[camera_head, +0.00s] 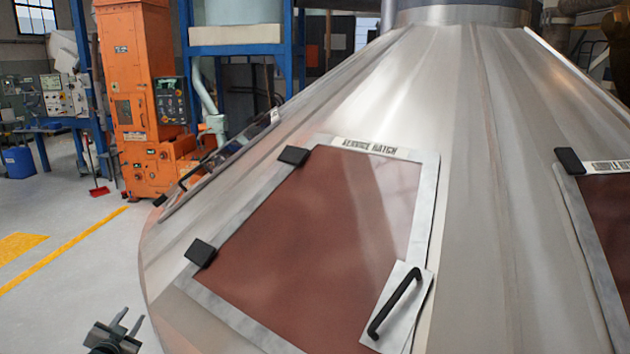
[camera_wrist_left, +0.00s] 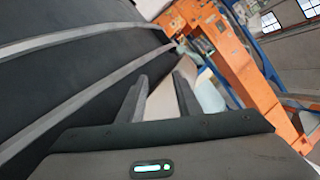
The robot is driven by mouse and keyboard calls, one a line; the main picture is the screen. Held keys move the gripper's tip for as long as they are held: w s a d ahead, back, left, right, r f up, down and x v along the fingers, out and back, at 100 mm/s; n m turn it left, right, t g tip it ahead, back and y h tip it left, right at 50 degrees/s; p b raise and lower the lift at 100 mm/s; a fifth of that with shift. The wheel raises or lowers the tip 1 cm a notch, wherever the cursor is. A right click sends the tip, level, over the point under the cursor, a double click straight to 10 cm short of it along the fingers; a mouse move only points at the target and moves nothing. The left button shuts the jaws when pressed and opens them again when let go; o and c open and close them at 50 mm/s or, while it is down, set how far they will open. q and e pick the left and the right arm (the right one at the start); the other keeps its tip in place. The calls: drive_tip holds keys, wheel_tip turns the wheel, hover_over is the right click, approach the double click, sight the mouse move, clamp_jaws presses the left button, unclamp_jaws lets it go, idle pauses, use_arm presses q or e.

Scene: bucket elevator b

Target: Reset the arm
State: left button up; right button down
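My left gripper (camera_head: 126,326) is at the lower left of the head view, left of the big metal cone and over the floor. Its two fingers stand apart with nothing between them. In the left wrist view the fingers (camera_wrist_left: 160,92) also show apart and empty. My right gripper is in neither view. The service hatch (camera_head: 330,235) is a reddish-brown panel in a grey frame on the cone, with two black hinges on its left. Its black handle (camera_head: 395,302) is at the lower right. The hatch looks shut.
The metal cone (camera_head: 480,180) fills the middle and right. A second hatch (camera_head: 608,215) is at the right edge. An orange machine (camera_head: 140,90) stands behind at the left. Open grey floor (camera_head: 70,290) with yellow lines lies left of the cone.

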use_arm(q)
drive_tip(key=s+d+f+g+h, duration=0.15)
drive_tip(key=s+d+f, duration=0.25)
drive_tip(key=s+f, duration=0.7)
drive_tip(key=s+d+f+g, duration=0.35)
drive_tip(key=s+f, duration=0.35)
drive_tip(key=f, duration=0.7)
drive_tip(key=s+d+f+g, duration=0.2)
drive_tip(key=s+d+f, duration=0.45)
drive_tip(key=f, duration=0.65)
drive_tip(key=s+d+f+n+g+h, duration=0.15)
drive_tip(key=s+d+f, duration=0.45)
drive_tip(key=s, duration=1)
drive_tip(key=s+d+f+g, duration=0.3)
drive_tip(key=s+d+f, duration=0.25)
drive_tip(key=s, duration=0.95)
drive_tip(key=s+d+f+g, duration=0.3)
drive_tip(key=s+d+f, duration=0.3)
drive_tip(key=s, duration=1)
wheel_tip(320, 180, down, 8)
drive_tip(key=b, duration=0.8)
drive_tip(key=shift+a+f, duration=0.2)
drive_tip(key=shift+f, duration=0.05)
drive_tip(key=shift+s+t, duration=0.1)
drive_tip(key=shift+t, duration=0.15)
drive_tip(key=shift+c, duration=0.3)
